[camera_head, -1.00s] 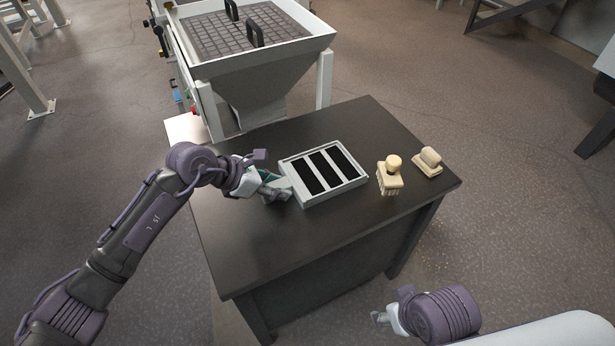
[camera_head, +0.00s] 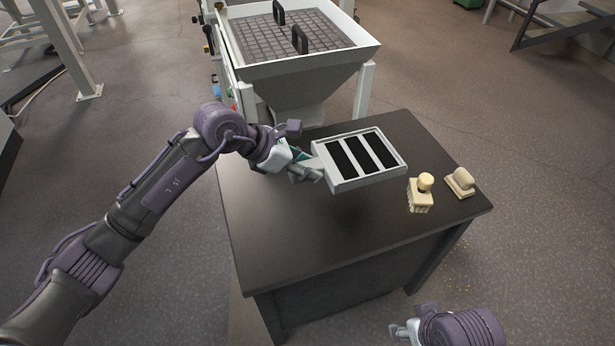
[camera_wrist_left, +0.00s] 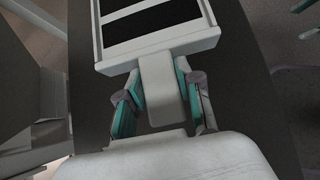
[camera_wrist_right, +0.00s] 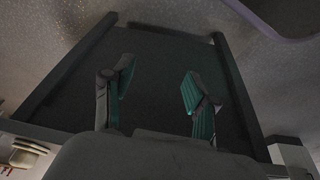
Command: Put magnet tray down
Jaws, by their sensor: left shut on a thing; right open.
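The magnet tray (camera_head: 340,183) is a light grey frame with several black strips, over the dark table. My left gripper (camera_head: 312,170) is shut on the tray's handle at its left side. In the left wrist view the handle (camera_wrist_left: 160,85) sits between the teal fingers (camera_wrist_left: 158,105). The tray looks level; a dark band beneath it suggests it is a little above the table top, but the gap is hard to judge. My right gripper (camera_head: 400,332) is low at the front, off the table; the right wrist view shows its fingers (camera_wrist_right: 158,95) apart and empty.
The dark table (camera_head: 290,245) has free room in front of the tray. A grey hopper (camera_head: 300,75) with a grid top and two black handles stands behind the table.

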